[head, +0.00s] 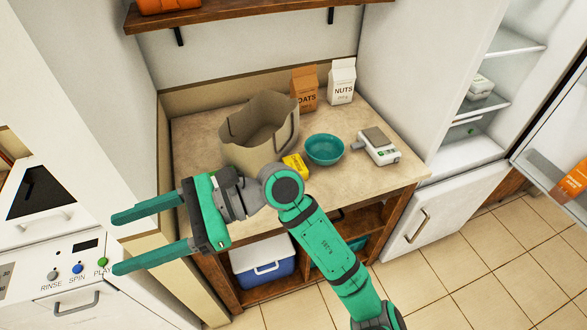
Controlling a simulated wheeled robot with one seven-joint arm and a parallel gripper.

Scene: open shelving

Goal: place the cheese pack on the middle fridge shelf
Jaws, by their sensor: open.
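A small yellow pack (296,166), which looks like the cheese pack, is on the worktop (215,125) in front of the paper bag. It is partly hidden by my arm, and its label is too small to read. The open fridge (455,170) stands at the right. Its middle shelf (490,104) shows, with a small white pack (480,86) near it. My gripper (116,243) is open and empty at the left, its two green fingers pointing left in front of the white washing machine. It is well apart from the yellow pack.
The open fridge door (545,150) is at the far right. A blue cooler (262,266) sits below. Tiled floor is clear in front.

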